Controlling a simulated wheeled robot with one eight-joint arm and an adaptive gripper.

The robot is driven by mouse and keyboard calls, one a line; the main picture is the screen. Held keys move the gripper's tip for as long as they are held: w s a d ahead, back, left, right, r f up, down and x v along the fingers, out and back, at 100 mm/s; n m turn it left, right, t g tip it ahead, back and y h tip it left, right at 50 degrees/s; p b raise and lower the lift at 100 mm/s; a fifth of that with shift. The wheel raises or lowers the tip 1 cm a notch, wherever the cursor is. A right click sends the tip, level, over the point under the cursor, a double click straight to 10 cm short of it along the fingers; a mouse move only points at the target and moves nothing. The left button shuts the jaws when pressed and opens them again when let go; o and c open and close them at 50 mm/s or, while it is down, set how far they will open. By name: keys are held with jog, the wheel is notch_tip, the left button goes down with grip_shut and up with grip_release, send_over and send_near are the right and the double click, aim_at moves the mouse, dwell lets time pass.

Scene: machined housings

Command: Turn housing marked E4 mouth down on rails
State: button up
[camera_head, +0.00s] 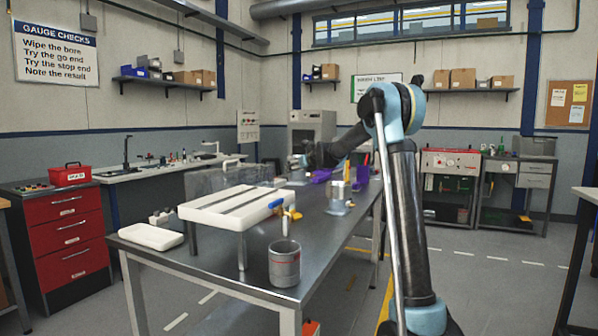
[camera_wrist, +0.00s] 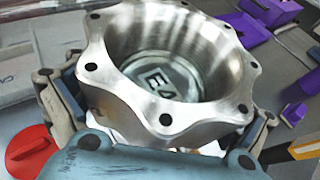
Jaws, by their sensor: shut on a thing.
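The housing marked E4 (camera_wrist: 135,112) is a bright metal cup with a scalloped, drilled flange. In the wrist view its open mouth faces the camera, and the E4 mark shows on the floor inside. My gripper (camera_wrist: 160,125) is shut on it, with a finger on either side below the flange. In the head view my gripper (camera_head: 299,164) is over the far part of the bench; the housing is small there and its exact tilt is unclear. A raised white stand with dark lengthwise strips (camera_head: 222,201), possibly the rails, stands at the near left of the bench.
A grey can with a red band (camera_head: 285,266) stands at the bench's near edge. A white pad (camera_head: 151,237) lies left of the stand. A metal piece (camera_head: 338,195) stands mid-bench. Purple blocks (camera_wrist: 245,28) and a red round item (camera_wrist: 30,148) are near the held housing.

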jog(key=shift+f, duration=1.15)
jog(key=o, duration=1.5)
jog(key=shift+s+d, duration=0.1)
